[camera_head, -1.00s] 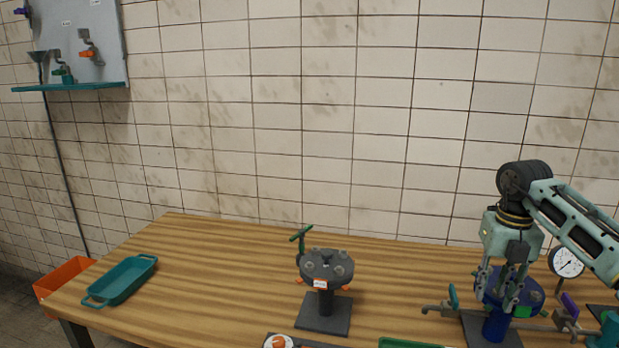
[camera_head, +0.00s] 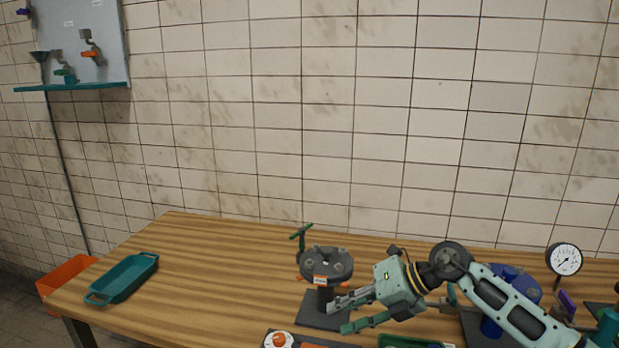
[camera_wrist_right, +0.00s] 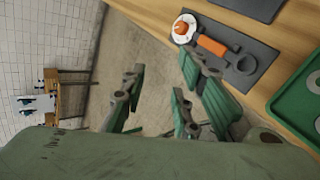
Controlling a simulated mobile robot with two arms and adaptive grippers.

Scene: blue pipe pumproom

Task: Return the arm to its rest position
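My right arm comes in from the right in the head view, with its gripper (camera_head: 350,312) pointing left, in front of the grey flange stand (camera_head: 326,265). The gripper's fingers are spread apart with nothing between them. The right wrist view also shows the open fingers (camera_wrist_right: 155,100), with the floor and the bench edge beyond them. My left gripper is not in view.
The wooden bench (camera_head: 210,255) carries a teal tray (camera_head: 122,278) at left, a blue flange stand (camera_head: 515,285) and a gauge (camera_head: 564,260) at right. A green tray (camera_wrist_right: 285,112) and dark mat (camera_wrist_right: 225,50) lie at the front edge. An orange bin (camera_head: 66,277) stands left.

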